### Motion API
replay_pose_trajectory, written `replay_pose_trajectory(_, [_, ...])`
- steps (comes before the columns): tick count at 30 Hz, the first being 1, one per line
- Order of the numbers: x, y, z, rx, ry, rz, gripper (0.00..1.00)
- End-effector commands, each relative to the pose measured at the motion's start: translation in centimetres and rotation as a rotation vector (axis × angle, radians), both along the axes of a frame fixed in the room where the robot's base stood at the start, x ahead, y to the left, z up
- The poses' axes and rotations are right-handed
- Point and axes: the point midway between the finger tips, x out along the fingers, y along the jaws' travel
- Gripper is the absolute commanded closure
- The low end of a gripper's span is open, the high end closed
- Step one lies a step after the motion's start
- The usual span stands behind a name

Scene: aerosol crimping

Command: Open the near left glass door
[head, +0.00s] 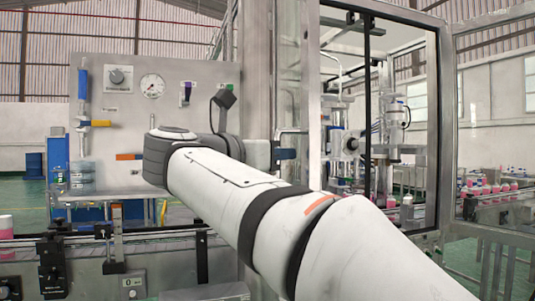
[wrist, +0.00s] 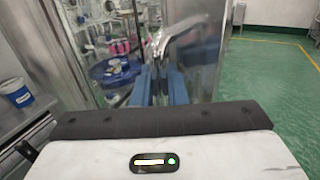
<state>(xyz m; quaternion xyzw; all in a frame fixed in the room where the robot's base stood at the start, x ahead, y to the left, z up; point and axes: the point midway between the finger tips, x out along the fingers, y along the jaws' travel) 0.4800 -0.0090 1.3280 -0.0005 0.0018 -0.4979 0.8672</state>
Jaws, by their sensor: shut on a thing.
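The near left glass door (head: 290,55) stands beside a steel post in the head view, seen at a steep angle; I cannot tell whether it is ajar. Its silver handle (wrist: 178,32) shows in the wrist view, reaching up and right from between my blue fingers. My gripper (wrist: 160,88) is shut on the handle. In the head view my gripper (head: 284,154) is beside the post, with a blue fingertip showing. My arm hides the lower part of the door in the head view.
A steel panel with a pressure gauge (head: 152,85) stands left, above a conveyor (head: 150,238). A framed glass panel (head: 490,120) stands at the right, with pink bottles (head: 485,189) behind it. Green floor (wrist: 265,85) is open at the right in the wrist view.

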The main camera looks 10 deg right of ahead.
Motion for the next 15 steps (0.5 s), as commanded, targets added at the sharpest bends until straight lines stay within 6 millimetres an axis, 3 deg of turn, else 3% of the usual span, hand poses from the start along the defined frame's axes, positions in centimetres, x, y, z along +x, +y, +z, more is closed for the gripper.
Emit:
replay_pose_trajectory(13, [-0.21, -0.33, 0.17, 0.0, -0.004, -0.025, 1.0])
replay_pose_trajectory(14, [-0.2, -0.35, 0.17, -0.001, -0.004, -0.025, 0.85])
replay_pose_trajectory(15, [-0.2, -0.36, 0.17, -0.001, -0.004, -0.026, 0.82])
